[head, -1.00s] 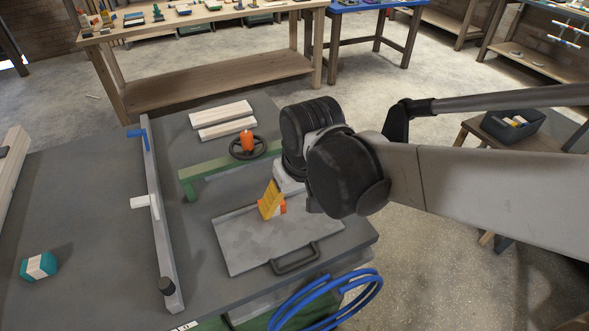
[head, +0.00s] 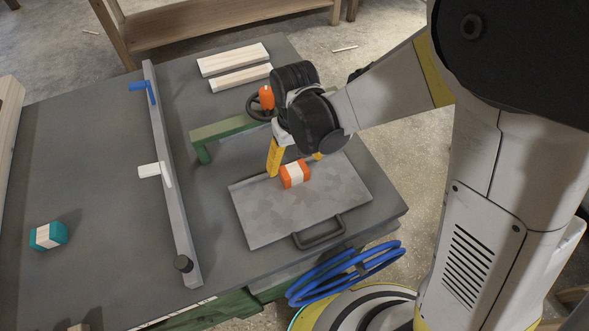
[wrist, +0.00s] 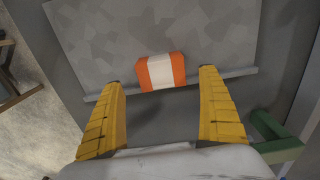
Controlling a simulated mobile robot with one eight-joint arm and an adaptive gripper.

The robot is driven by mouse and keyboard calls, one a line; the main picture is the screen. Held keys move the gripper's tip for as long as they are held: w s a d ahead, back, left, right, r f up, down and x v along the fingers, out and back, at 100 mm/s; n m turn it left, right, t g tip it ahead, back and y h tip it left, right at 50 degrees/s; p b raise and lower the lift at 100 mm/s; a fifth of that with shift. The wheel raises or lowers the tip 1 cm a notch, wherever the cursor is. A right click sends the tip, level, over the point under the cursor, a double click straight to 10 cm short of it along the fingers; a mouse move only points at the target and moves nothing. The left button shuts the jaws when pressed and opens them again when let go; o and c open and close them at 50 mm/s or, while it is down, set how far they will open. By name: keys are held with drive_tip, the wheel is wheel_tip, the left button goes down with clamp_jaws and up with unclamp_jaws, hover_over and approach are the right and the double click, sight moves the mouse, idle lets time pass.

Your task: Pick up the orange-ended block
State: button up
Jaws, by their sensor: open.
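The orange-ended block (head: 294,174), orange at both ends with a white middle band, lies on a grey metal tray (head: 262,222) near its far edge. It also shows in the wrist view (wrist: 160,71), just beyond the fingertips and between their lines. My gripper (head: 296,165) is open, its two yellow fingers apart and empty. In the wrist view my gripper (wrist: 160,80) has one finger to each side of the block, and neither finger visibly touches it. In the head view the fingers are just behind the block, with the right one partly hidden.
A green frame (head: 228,130) and a dark handwheel with an orange knob (head: 266,97) stand behind the tray. A long grey bar clamp (head: 172,185) lies to the left, with a teal-ended block (head: 48,236) beyond. Blue hose (head: 345,272) hangs at the front edge.

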sight(294, 169)
drive_tip(key=f+b, duration=0.1)
drive_tip(key=f, duration=0.1)
drive_tip(key=f+b, duration=0.1)
drive_tip(key=f, duration=0.1)
drive_tip(key=shift+s+f, duration=0.2)
drive_tip(key=shift+f, duration=0.2)
drive_tip(key=shift+r, duration=0.1)
drive_tip(key=c, duration=1.3)
